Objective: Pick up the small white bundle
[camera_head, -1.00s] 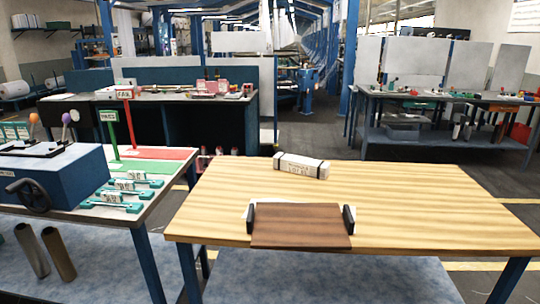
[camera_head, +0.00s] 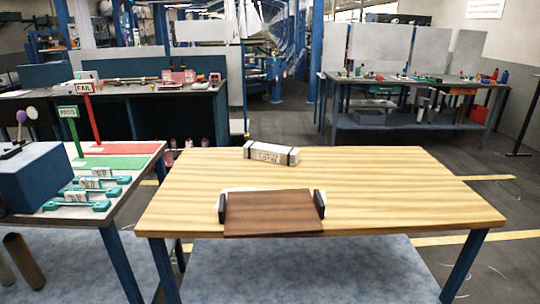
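The small white bundle (camera_head: 270,153) lies on the light wooden table (camera_head: 400,185) near its far edge, left of the middle. Two dark bands wrap it near its ends, and it has dark print on its front side. Neither of my grippers shows in the head view.
A brown board (camera_head: 272,214) with two black end pieces lies at the table's front edge, with something white partly hidden behind it. The table's right half is clear. A side table at left holds a blue box (camera_head: 40,178), teal pieces (camera_head: 78,205) and PASS and FAIL signs.

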